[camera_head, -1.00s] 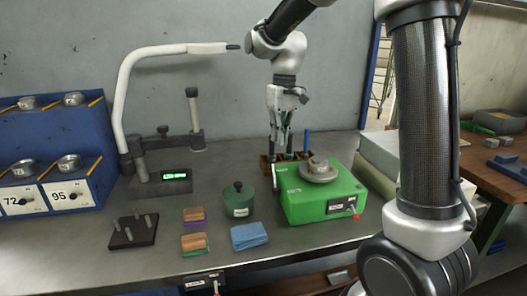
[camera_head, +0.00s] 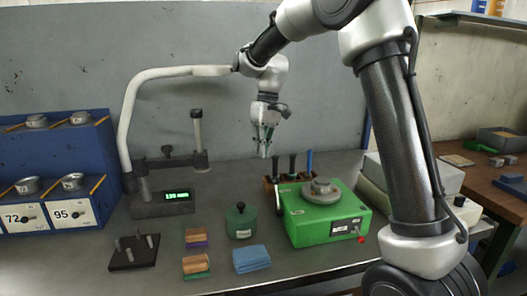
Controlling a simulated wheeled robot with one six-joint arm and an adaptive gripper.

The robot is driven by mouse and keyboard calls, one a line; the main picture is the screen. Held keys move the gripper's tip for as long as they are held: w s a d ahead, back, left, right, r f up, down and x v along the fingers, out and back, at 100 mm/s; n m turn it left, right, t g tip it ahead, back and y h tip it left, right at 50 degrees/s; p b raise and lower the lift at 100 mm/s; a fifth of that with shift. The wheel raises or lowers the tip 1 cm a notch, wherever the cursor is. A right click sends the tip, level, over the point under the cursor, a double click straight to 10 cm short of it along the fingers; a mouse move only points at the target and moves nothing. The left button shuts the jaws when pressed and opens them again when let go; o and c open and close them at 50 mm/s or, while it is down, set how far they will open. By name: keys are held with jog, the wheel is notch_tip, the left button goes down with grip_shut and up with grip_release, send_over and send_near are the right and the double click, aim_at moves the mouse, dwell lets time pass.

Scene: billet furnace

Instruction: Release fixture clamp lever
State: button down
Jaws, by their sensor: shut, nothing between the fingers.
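The green fixture box (camera_head: 318,226) stands on the bench with a round grey metal piece (camera_head: 320,192) on top. A lever with a black grip (camera_head: 275,168) stands roughly upright at the box's back left corner; I cannot tell clearly whether it is joined to the box or to the rack behind. A small red-tipped knob (camera_head: 361,239) sticks out at the box's front right. My gripper (camera_head: 265,153) is shut and empty, fingers pointing down, just above and left of the black grip in the picture. Whether it touches the grip cannot be told.
A brown rack (camera_head: 269,184) holding a black handle and a blue one stands behind the box. A green lidded pot (camera_head: 240,221), a blue cloth stack (camera_head: 251,259), wooden blocks (camera_head: 196,238) and a black pegged plate (camera_head: 134,252) lie to the left. A white curved-arm stand (camera_head: 128,120) rises behind.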

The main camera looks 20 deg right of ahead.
jog(key=s+f, duration=0.4)
jog(key=f, duration=0.2)
jog(key=shift+d, duration=0.3)
jog(key=shift+s+r, duration=0.1)
jog(key=shift+r, duration=0.1)
